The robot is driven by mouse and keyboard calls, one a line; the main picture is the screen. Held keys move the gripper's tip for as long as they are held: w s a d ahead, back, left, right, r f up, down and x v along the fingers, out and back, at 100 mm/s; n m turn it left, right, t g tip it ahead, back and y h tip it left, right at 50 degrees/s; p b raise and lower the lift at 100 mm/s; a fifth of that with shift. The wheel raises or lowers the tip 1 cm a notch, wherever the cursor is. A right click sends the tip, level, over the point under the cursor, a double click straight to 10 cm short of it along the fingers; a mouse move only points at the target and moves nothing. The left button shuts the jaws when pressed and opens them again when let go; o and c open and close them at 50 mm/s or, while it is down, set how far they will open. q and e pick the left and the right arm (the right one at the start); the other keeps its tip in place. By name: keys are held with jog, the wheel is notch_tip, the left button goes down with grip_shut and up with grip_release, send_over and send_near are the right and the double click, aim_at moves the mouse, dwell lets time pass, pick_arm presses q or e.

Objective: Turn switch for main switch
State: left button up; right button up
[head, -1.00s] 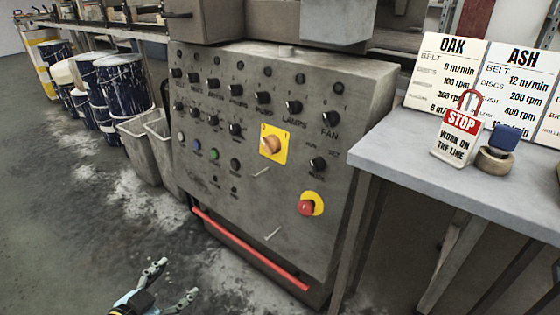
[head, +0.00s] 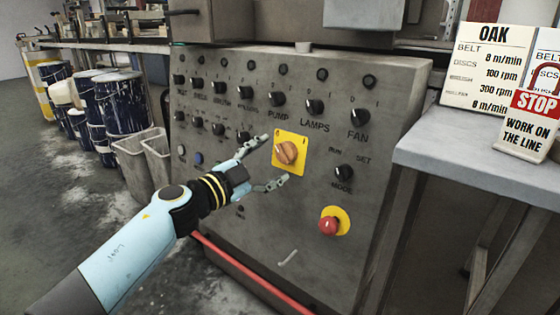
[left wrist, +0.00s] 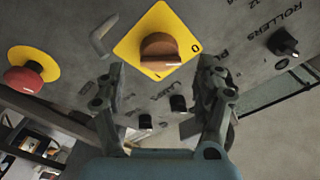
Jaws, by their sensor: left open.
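The main switch is an orange-brown rotary knob (head: 286,152) on a yellow plate (head: 291,138), set in the middle of the grey control panel (head: 260,225). In the left wrist view the knob (left wrist: 160,50) shows ahead of the fingertips, with a "0" on its plate (left wrist: 182,43). My left gripper (head: 268,162) is open just left of the knob, one finger above and one below its height. In the left wrist view its two fingers (left wrist: 163,80) stand apart with nothing between them. I cannot tell whether a fingertip touches the panel. My right gripper is not in view.
A red emergency button (head: 328,226) sits below right of the switch. Black knobs, such as the FAN knob (head: 358,117) and MODE knob (head: 344,172), surround it. A grey table (head: 470,165) with a STOP sign (head: 533,125) stands at right. Grey bins (head: 150,160) stand left.

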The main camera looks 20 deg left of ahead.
aim_at(280, 157)
pick_arm(q)
jog(key=x, duration=0.2)
jog(key=shift+w+d+f+b, duration=0.1)
jog(key=shift+w+f+b, duration=0.05)
jog(key=shift+w+b, duration=0.2)
jog(key=shift+w+d, duration=0.2)
jog(key=shift+w, duration=0.25)
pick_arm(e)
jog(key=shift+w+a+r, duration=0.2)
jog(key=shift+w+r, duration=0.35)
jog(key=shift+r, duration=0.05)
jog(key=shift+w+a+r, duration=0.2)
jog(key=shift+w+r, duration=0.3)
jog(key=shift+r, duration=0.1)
pick_arm(q)
jog(key=c, duration=1.1)
